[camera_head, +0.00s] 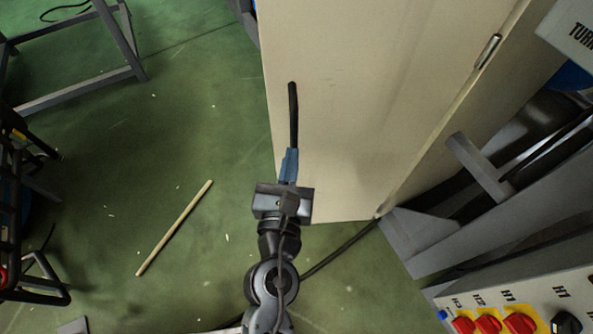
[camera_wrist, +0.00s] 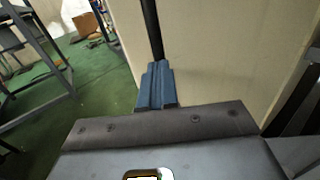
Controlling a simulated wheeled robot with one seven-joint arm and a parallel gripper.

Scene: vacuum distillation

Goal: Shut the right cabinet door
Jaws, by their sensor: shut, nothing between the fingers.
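The right cabinet door (camera_head: 350,120) is a large beige panel standing open, with a metal hinge (camera_head: 487,51) along its right edge. Its long black handle (camera_head: 293,110) runs near the free left edge. My gripper (camera_head: 290,152) is shut and empty, its blue fingers in front of the door at the lower end of the handle. In the wrist view, the shut fingers (camera_wrist: 157,68) point at the door (camera_wrist: 215,55), and the black handle (camera_wrist: 151,28) rises just beyond their tips. I cannot tell whether they touch the door or the handle.
A control panel (camera_head: 540,300) with red knobs is at the lower right, beside grey metal frame parts (camera_head: 440,225). A wooden stick (camera_head: 174,228) lies on the green floor (camera_head: 200,120). A grey metal stand (camera_head: 80,95) is at upper left. The floor left of the door is mostly clear.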

